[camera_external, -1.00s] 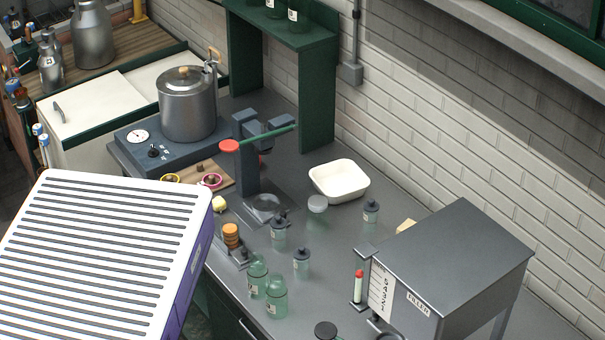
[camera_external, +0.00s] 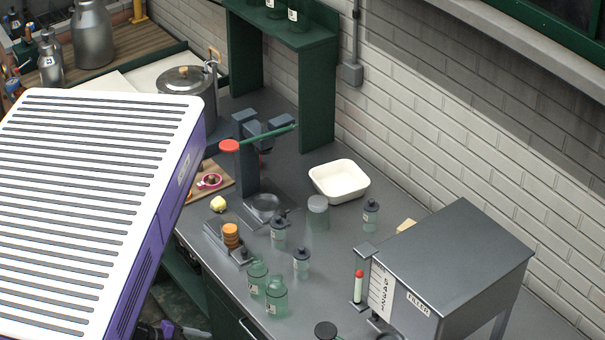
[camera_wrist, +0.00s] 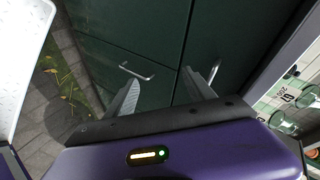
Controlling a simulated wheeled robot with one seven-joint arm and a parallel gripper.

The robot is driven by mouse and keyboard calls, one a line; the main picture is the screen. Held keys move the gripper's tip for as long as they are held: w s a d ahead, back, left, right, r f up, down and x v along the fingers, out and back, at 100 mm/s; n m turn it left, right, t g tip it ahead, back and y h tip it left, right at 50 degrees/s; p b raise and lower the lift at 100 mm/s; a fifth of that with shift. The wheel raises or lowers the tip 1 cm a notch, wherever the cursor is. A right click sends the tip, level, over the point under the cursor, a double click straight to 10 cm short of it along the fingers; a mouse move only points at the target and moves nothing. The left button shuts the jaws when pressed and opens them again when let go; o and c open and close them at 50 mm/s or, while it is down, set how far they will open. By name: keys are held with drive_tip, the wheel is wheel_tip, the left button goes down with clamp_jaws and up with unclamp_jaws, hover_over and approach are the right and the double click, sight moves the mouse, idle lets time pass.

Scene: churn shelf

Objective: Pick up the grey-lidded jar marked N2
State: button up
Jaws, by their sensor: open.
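Several small jars with dark grey lids stand on the counter in the external view: one by the white tub (camera_external: 371,215), one near the press (camera_external: 279,232) and one nearer the front (camera_external: 301,262). Their labels are too small to read, so I cannot tell which is N2. My gripper (camera_wrist: 163,92) is open and empty in the wrist view, in front of dark green cabinet doors and away from the jars.
Two lidless green jars (camera_external: 276,298) stand near the counter's front edge. A clear container with a pale lid (camera_external: 318,211), a white tub (camera_external: 339,181), a press with a red-tipped lever (camera_external: 254,165) and a steel filler box (camera_external: 455,262) surround the lidded jars. A cabinet handle (camera_wrist: 136,72) juts out.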

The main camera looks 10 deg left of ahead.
drive_tip(key=w+d+r+g+h+p, duration=0.1)
drive_tip(key=d+r+g+h+p, duration=0.2)
drive_tip(key=d+r, duration=0.8)
drive_tip(key=w+d+r+g+h+p, duration=0.1)
drive_tip(key=d+r+h+p, duration=0.3)
drive_tip(key=r, duration=1.3)
drive_tip(key=d+r+g+h+p, duration=0.15)
drive_tip(key=d+r+h, duration=0.5)
drive_tip(key=r, duration=0.75)
drive_tip(key=n+t+y+b, duration=0.2)
drive_tip(key=n+t+y, duration=1.1)
drive_tip(key=n+y, duration=0.6)
hover_over(274, 228)
drive_tip(key=shift+n+g+h, duration=0.25)
drive_tip(key=shift+n+h, duration=0.15)
drive_tip(key=shift+h, duration=0.15)
drive_tip(key=f, duration=1.1)
drive_tip(key=shift+w+d+f, duration=0.15)
drive_tip(key=shift+w+f, duration=0.05)
drive_tip(key=shift+f, duration=0.1)
wheel_tip(274, 228, down, 6)
drive_tip(key=shift+r, duration=0.25)
drive_tip(key=shift+f, duration=0.5)
drive_tip(key=shift+a+f+p+x, duration=0.15)
drive_tip(key=shift+f+p+x, duration=0.05)
drive_tip(key=shift+x, duration=1.15)
drive_tip(key=shift+a+f+p+x, duration=0.1)
drive_tip(key=shift+f+p+x, duration=0.05)
drive_tip(key=shift+x, duration=1.15)
clamp_jaws()
